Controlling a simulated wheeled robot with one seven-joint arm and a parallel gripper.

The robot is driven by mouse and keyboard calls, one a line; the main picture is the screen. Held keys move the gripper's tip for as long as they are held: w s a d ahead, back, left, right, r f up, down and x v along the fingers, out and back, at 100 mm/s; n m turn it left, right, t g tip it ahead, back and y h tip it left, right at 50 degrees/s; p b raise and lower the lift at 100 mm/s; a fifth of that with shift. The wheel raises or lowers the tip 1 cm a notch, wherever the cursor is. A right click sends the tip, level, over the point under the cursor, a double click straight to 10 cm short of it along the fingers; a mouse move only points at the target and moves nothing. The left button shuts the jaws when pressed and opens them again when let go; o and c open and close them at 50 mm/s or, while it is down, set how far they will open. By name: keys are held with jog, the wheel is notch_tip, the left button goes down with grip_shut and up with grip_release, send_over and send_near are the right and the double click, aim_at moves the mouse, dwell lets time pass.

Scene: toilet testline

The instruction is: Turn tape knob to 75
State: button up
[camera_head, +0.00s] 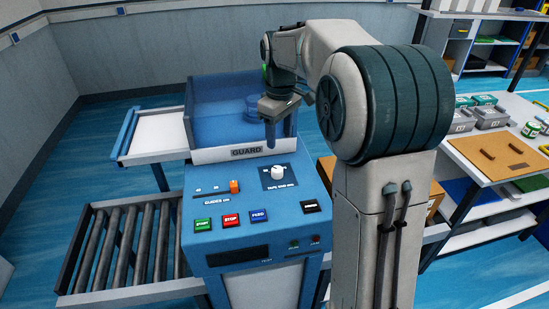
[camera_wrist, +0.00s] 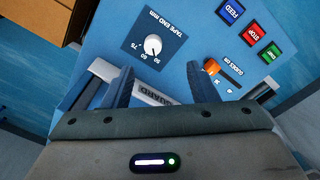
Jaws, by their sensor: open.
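The tape knob (camera_head: 278,172) is a white round knob on a dark square plate on the blue machine's sloping panel. In the wrist view the knob (camera_wrist: 153,45) shows upside down, under small printed numbers and the label "TAPE END mm". I cannot tell for certain which number its pointer meets. My gripper (camera_head: 270,143) hangs above and behind the knob, near the guard. In the wrist view my gripper (camera_wrist: 162,78) has its two fingers wide apart with nothing between them, and the knob lies beyond the fingertips, untouched.
The orange guides slider (camera_head: 234,187) is left of the knob. Green start (camera_head: 202,225), red stop (camera_head: 231,220) and blue feed (camera_head: 258,216) buttons sit in front. The white GUARD bar (camera_head: 243,152) and clear blue guard stand behind. A roller conveyor (camera_head: 128,250) is at left.

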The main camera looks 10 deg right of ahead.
aim_at(277, 169)
jog(key=shift+n, duration=0.5)
jog(key=w+f, duration=0.1)
jog(key=f, duration=0.3)
jog(key=w+f+p, duration=0.1)
jog(key=f, duration=0.9)
jog(key=shift+w+p, duration=0.35)
jog(key=shift+w, duration=0.05)
jog(key=c, duration=1)
